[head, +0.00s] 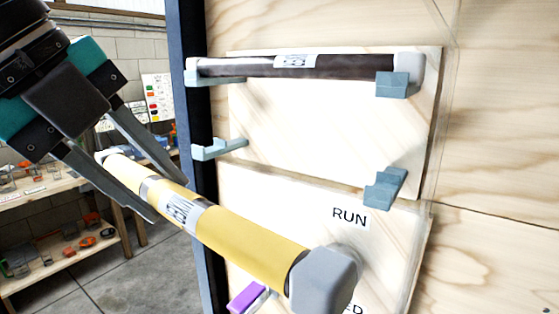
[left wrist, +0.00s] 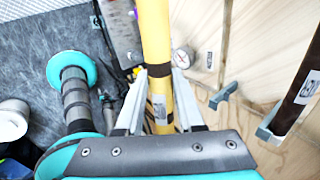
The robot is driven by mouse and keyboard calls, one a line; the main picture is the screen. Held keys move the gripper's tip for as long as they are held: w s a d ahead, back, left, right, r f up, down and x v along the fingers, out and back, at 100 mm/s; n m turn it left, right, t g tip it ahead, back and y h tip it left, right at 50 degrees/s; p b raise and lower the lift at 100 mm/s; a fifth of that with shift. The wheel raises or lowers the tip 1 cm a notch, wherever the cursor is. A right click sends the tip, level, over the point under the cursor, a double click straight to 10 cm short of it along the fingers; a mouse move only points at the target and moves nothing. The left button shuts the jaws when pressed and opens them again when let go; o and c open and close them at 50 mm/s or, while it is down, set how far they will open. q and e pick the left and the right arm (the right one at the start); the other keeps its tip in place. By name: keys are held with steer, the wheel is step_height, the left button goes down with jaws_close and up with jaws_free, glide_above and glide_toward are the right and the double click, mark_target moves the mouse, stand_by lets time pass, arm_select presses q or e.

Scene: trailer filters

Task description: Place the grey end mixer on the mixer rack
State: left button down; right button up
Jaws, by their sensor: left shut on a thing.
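The mixer (head: 248,246) is a yellow tube with a large grey block at its near right end, a pale far end and a label on a silver band. It slants down to the right in front of the rack. My left gripper (head: 170,203) is shut on it near the far end; the left wrist view also shows the yellow tube (left wrist: 155,30) between the fingers. The mixer rack (head: 290,130) is a pale wooden panel with blue-grey hooks. Its lower left hook (head: 218,149) and lower right hook (head: 385,187) are empty. My right gripper is not in view.
A dark tube (head: 345,66) with pale ends lies across the upper hooks. Below are a RUN label (head: 349,217) and a purple hook (head: 246,297), partly hidden by the mixer. A dark post (head: 190,120) edges the panel. Shelves with small parts (head: 60,245) stand at left.

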arm_select(q)
steer(key=shift+s+r+n, duration=0.2)
steer(key=shift+r+n, duration=0.2)
steer(key=shift+r, duration=0.25)
steer(key=w+d+f+p, duration=0.1)
steer(key=w+d+p, duration=0.4)
steer(key=w+d, duration=0.5)
steer(key=w, duration=0.4)
steer(key=shift+w+f, duration=0.15)
steer(key=shift+f, duration=0.1)
steer(key=shift+d+f, duration=0.1)
steer(key=shift+d, duration=0.05)
steer(key=c, duration=0.9)
jaws_free()
steer(key=o, duration=0.4)
steer(key=shift+c, duration=0.2)
